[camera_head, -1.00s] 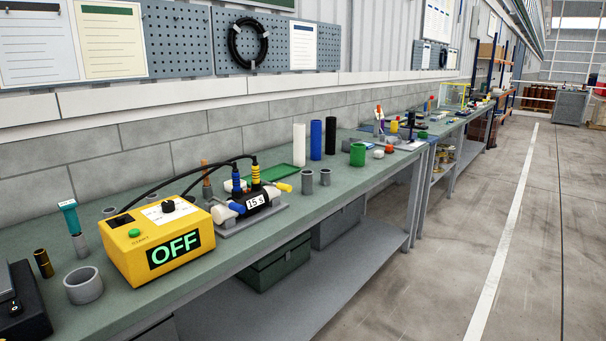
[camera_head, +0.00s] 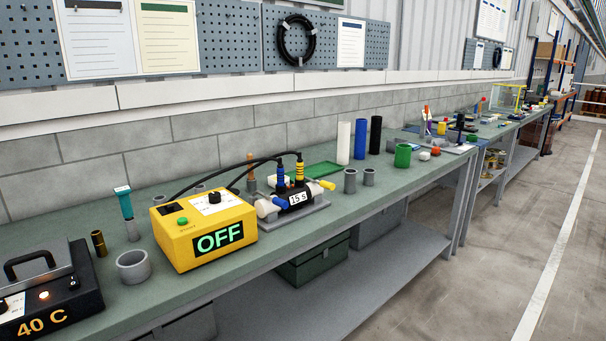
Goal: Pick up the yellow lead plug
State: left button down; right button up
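The yellow lead plug (camera_head: 299,170) stands upright on top of the black fitting marked "15 s" (camera_head: 295,197), at its right end. A black lead runs from its top back toward the yellow box (camera_head: 203,229), whose display reads "OFF". A blue lead plug (camera_head: 280,179) stands beside it on the left, on the same fitting. The fitting sits on a grey base plate (camera_head: 300,217) on the green bench. Neither of my grippers is in view.
Two grey cups (camera_head: 350,181) stand right of the fitting, before white, blue and black tubes (camera_head: 359,139). A grey ring (camera_head: 133,267), teal-topped tool (camera_head: 123,204) and black "40 C" unit (camera_head: 58,303) are at left. A green tray (camera_head: 322,169) lies behind.

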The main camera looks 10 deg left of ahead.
aim_at(300, 164)
jog(key=i+l+u, duration=0.25)
jog(key=i+l, duration=0.15)
jog(key=i+l+u, duration=0.25)
jog(key=i+l, duration=0.25)
jog(key=i+l+u, duration=0.25)
jog(key=i+l, duration=0.15)
jog(key=l, duration=0.2)
